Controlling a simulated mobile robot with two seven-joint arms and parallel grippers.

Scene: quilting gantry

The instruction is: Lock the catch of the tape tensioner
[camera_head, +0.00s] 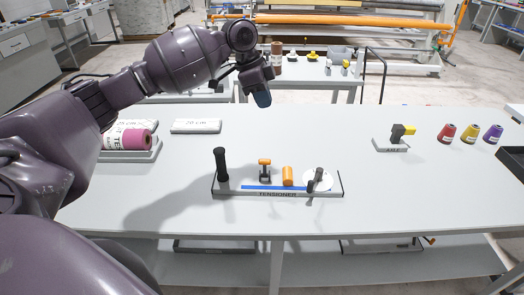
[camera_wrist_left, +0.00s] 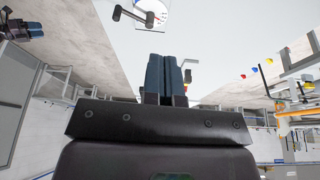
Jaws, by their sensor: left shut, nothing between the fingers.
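The tape tensioner (camera_head: 230,193) stands near the front of the grey table, its label facing me. On it are a black upright grip (camera_head: 221,166), an orange-topped dark lever (camera_head: 265,168), an orange roller (camera_head: 288,177), a blue strip (camera_head: 262,187) and a white dial (camera_head: 325,176) with a dark lever (camera_head: 317,178) in front. I cannot tell which part is the catch. My left gripper (camera_head: 262,99) is shut and empty, raised above the table behind the tensioner, touching nothing.
A tray with a pink roll (camera_head: 130,139) and a white block (camera_head: 196,126) lie at left. A small stand with a yellow-and-black part (camera_head: 398,135), several thread cones (camera_head: 468,133) and a dark bin (camera_head: 513,157) are at right. The table between is clear.

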